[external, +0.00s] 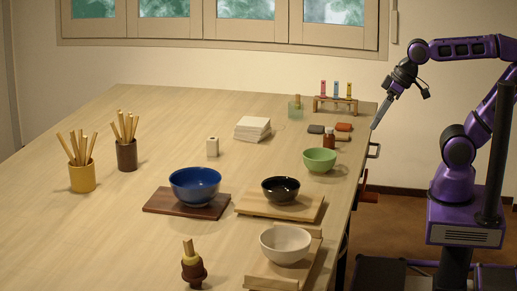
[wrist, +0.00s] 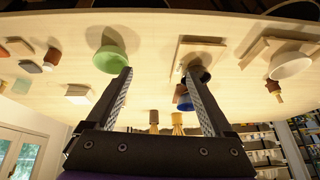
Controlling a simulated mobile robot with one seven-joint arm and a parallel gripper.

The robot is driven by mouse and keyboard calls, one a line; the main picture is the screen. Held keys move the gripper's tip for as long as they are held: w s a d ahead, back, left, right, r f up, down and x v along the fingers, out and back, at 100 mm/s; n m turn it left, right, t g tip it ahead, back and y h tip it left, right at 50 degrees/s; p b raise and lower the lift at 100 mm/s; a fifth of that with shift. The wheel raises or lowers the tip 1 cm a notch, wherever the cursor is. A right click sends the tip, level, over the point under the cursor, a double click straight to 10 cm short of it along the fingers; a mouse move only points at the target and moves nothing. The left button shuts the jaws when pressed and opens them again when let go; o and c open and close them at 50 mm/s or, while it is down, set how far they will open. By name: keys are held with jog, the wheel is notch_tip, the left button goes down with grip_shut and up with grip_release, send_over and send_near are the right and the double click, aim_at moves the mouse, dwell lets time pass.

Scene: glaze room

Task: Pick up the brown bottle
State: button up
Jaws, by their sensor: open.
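A small brown bottle (external: 329,141) stands near the right edge of the table, just behind the green bowl (external: 320,159). What looks like the same bottle is small in the wrist view (wrist: 53,56), left of the green bowl (wrist: 110,54). A brown, rounded thing with a yellowish top (external: 193,269) stands at the table's front. My gripper (external: 378,121) hangs beyond the table's right edge, right of the small bottle and apart from it. In the wrist view its jaws (wrist: 158,72) are spread with nothing between them.
Dark and reddish blocks (external: 344,127) lie behind the bottle, before a test-tube rack (external: 335,105). Blue (external: 195,187), black (external: 281,190) and white (external: 286,246) bowls rest on boards. White tiles (external: 253,128) and two stick holders (external: 82,178) stand farther left. The table's left front is clear.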

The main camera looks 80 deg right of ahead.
jog(key=w+d+f+m+y+b, duration=0.15)
jog(key=w+d+f+m, duration=0.25)
jog(key=w+m, duration=0.5)
jog(key=w+d+f+m+b, duration=0.2)
jog(key=w+d+f+m, duration=0.2)
jog(key=w+m, duration=0.55)
jog(key=s+d+r+n+t+h, duration=0.15)
jog(key=d+n+h, duration=0.3)
jog(key=d, duration=1.05)
jog(key=s+d+n+t+h, duration=0.25)
jog(key=d+h, duration=0.35)
jog(key=d, duration=0.8)
jog(key=n+t+y, duration=0.4)
jog(key=n+y, duration=0.3)
jog(key=n, duration=0.4)
send_near(329, 140)
jog(key=b+x, duration=0.1)
jog(key=x, duration=0.2)
jog(key=d+b+x, duration=0.1)
jog(key=x, duration=0.3)
jog(key=d+b+x, duration=0.1)
jog(key=b+x, duration=0.1)
jog(key=x, duration=0.2)
jog(key=shift+s+f, duration=0.2)
jog(key=shift+f, duration=0.15)
grip_shut()
